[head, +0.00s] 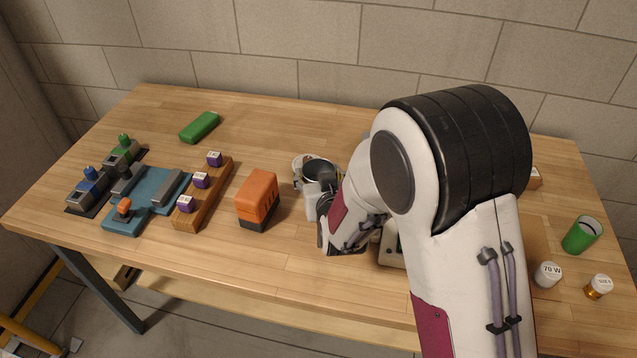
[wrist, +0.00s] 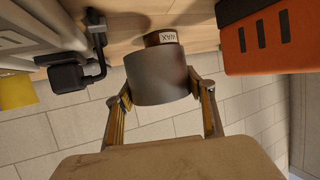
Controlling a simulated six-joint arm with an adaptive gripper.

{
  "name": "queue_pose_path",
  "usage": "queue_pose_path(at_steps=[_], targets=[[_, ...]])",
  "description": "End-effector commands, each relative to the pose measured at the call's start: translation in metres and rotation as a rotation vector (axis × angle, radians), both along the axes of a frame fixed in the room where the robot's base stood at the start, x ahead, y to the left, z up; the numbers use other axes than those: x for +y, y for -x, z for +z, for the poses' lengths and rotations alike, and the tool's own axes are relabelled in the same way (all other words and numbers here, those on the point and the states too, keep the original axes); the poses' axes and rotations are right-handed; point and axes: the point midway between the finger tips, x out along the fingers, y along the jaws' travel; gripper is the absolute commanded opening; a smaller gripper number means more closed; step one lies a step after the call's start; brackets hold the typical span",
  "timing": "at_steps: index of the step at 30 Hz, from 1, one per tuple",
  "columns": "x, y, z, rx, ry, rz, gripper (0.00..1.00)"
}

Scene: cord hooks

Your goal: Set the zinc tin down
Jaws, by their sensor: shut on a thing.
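The zinc tin is a dull grey cylinder, large in the middle of the wrist view (wrist: 160,80). My gripper (wrist: 160,92) is shut on it, one finger on each side. In the head view the tin's dark open top (head: 318,169) shows just left of my wrist, right of the orange box. The tin looks roughly upright there. My wrist and gripper hide its lower part, so I cannot tell whether its base touches the table.
An orange and black box (head: 257,198) stands left of the tin; it also shows in the wrist view (wrist: 262,40). A wooden rack (head: 205,195) stands farther left. Bare wooden table (head: 270,265) lies in front.

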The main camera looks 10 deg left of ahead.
Motion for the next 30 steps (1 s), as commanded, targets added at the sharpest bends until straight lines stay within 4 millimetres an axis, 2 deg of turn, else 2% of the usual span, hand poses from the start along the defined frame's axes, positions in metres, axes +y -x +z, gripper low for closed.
queue_pose_path(at_steps=[6, 12, 30], targets=[[0.0, 0.0, 0.028, -0.004, -0.002, 0.0, 0.25], [0.0, 0.0, 0.042, -0.001, 0.0, 0.0, 0.25], [0.0, 0.0, 0.048, -0.001, 0.0, 0.0, 0.25]])
